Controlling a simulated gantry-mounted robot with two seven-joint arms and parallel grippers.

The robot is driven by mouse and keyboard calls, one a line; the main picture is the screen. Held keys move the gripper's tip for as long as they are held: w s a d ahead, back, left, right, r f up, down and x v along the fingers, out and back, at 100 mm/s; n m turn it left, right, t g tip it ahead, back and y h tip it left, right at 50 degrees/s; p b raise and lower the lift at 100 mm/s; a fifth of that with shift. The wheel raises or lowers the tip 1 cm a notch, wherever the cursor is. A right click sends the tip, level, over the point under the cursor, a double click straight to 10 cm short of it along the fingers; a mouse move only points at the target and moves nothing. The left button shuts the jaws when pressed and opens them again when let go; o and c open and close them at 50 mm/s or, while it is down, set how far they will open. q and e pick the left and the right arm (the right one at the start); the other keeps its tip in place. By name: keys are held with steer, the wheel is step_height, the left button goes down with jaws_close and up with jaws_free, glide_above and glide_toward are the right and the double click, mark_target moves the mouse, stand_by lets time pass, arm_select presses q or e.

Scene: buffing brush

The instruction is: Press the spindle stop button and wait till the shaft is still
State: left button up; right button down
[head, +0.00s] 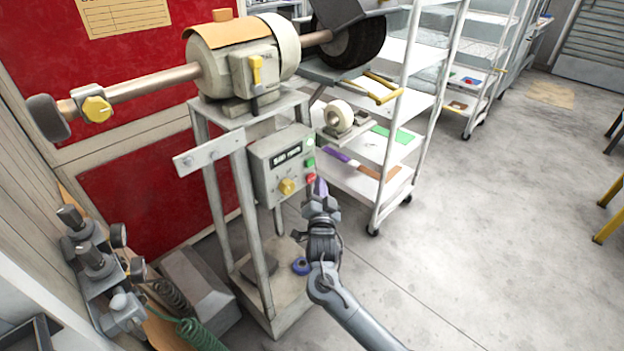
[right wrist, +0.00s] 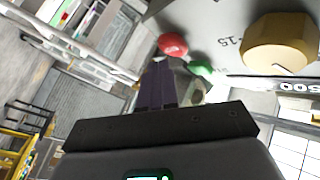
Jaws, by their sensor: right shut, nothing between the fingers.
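The control box (head: 282,163) has a lit display, a yellow knob (head: 287,186), a green button (head: 310,162) and a red button (head: 311,178) on its right side. My right gripper (head: 320,187) is shut and empty, its purple fingertips close to the red button. In the right wrist view the red button (right wrist: 172,44) is just beyond the fingertips (right wrist: 158,68), with the green button (right wrist: 200,68) beside it. I cannot tell whether they touch. The spindle shaft (head: 150,88) runs through the motor housing; whether it turns cannot be told. My left gripper is out of view.
A black wheel (head: 352,42) sits on the shaft's right end. A white shelf rack (head: 392,195) stands close right of the machine. Air fittings (head: 97,262) and a green coiled hose (head: 200,335) are at lower left.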

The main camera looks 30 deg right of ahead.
steer(key=shift+w+a, duration=0.15)
steer(key=shift+w, duration=0.55)
stand_by(0.7)
steer(key=shift+s, duration=0.1)
steer(key=shift+s+p, duration=0.6)
steer(key=shift+s, duration=0.15)
steer(key=shift+d, duration=0.2)
steer(key=s+p, duration=0.2)
steer(key=s+d+p, duration=0.1)
steer(key=s, duration=0.1)
steer(key=shift+s+p, duration=0.35)
steer(key=shift+s, duration=0.05)
